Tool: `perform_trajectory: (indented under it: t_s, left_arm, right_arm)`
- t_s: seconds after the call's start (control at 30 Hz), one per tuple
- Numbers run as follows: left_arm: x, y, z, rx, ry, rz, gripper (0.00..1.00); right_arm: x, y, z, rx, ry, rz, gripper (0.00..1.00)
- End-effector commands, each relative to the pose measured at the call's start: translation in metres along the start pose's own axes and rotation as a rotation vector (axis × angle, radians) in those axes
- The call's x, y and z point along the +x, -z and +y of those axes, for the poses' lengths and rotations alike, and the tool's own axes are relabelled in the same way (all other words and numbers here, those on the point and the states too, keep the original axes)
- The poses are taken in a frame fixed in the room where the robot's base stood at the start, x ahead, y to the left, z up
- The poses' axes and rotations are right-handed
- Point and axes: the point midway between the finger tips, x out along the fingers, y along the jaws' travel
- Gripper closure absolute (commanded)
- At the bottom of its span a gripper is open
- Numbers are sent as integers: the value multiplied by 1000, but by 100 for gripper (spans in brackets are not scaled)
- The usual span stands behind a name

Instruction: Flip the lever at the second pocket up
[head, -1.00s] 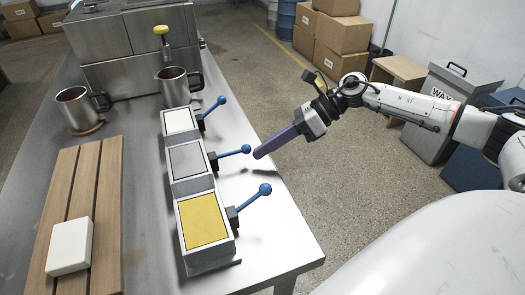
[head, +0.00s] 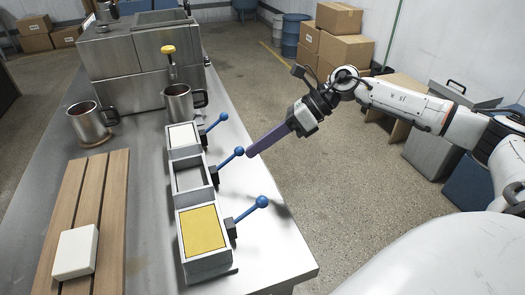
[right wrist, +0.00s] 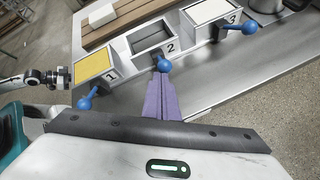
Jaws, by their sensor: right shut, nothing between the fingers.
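Three pockets stand in a row on the metal table. The second pocket (head: 209,172) is in the middle; it looks hollow inside and is marked 2 in the right wrist view (right wrist: 171,47). Its lever (head: 239,152) has a blue ball knob, angled up to the right; the knob also shows in the right wrist view (right wrist: 164,66). My right gripper (head: 250,153) has long purple fingers, shut and empty, with the tips at the knob; they appear to touch it. In the right wrist view my left gripper (right wrist: 62,77) shows small at the left edge; its jaws are unclear.
The first pocket (head: 204,229) has a yellow top and its own blue lever (head: 262,202). The third pocket (head: 182,135) has a white top and lever (head: 223,117). Metal mugs (head: 90,125) (head: 178,103) stand behind. A white block (head: 75,252) lies on a slatted board (head: 117,200).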

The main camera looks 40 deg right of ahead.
Motion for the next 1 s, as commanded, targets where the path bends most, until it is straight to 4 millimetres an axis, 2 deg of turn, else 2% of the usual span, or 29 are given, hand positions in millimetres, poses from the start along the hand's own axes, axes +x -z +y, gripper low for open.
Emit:
perform_trajectory:
  t_s: [0.3,1.0]
  left_arm:
    - [-2,0,0,0,1,-4,100]
    - [-7,0,1,-1,-1,-8,100]
  right_arm:
    - [3,-13,10,-3,-11,-12,100]
    - [-3,-21,13,-7,-9,-16,100]
